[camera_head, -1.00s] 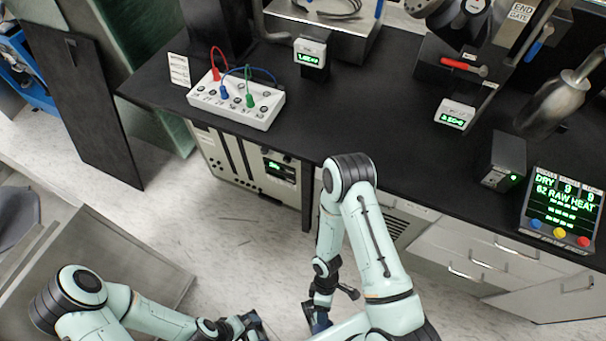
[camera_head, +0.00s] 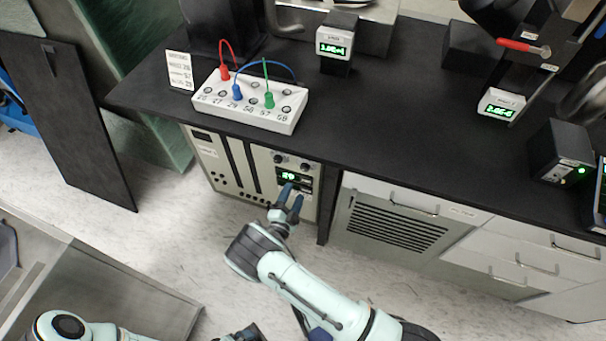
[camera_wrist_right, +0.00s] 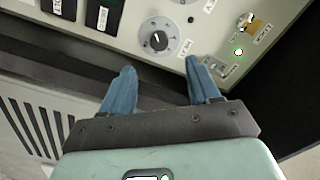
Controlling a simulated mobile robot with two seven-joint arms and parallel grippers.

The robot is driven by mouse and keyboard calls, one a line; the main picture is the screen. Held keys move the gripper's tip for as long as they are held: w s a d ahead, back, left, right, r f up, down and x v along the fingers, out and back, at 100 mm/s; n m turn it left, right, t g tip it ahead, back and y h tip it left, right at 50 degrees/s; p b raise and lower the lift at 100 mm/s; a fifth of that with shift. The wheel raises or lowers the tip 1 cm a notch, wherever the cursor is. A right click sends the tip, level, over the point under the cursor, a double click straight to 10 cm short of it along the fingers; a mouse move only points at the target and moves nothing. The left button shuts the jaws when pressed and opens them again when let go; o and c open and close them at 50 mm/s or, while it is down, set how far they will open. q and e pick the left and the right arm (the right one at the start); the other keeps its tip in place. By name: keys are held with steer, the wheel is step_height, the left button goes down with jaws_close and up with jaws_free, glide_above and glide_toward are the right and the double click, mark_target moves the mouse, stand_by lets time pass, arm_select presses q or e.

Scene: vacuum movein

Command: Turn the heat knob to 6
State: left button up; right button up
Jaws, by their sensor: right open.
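A black round knob (camera_wrist_right: 157,40) with a white pointer mark sits on a grey dial plate in the right wrist view. Its scale numbers are too small to read. It is on the pale front panel of the cabinet (camera_head: 225,165) under the bench; in the head view I cannot make it out. My right gripper (camera_wrist_right: 160,72) is open and empty, its blue fingers apart, with the knob ahead between and just beyond the tips. In the head view my right gripper (camera_head: 291,197) is at the panel, below a green display (camera_head: 288,177). My left gripper (camera_head: 245,334) is partly cut off at the bottom edge.
A white box with coloured cables (camera_head: 245,106) stands on the black bench (camera_head: 400,125) above. A grille (camera_head: 395,228) and drawers are right of the panel.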

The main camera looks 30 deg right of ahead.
mark_target(304, 170)
arm_select(q)
steer(key=shift+w+a+f+t+b, duration=0.15)
steer(key=shift+w+a+f+b, duration=0.2)
steer(key=shift+w, duration=0.2)
steer(key=shift+w+a+f+t+b, duration=0.15)
steer(key=shift+w+f+b, duration=0.1)
steer(key=shift+w+f, duration=0.25)
arm_select(e)
steer(key=x, duration=0.9)
steer(key=shift+w+d, duration=0.1)
steer(key=shift+d, duration=0.15)
steer(key=c, duration=1)
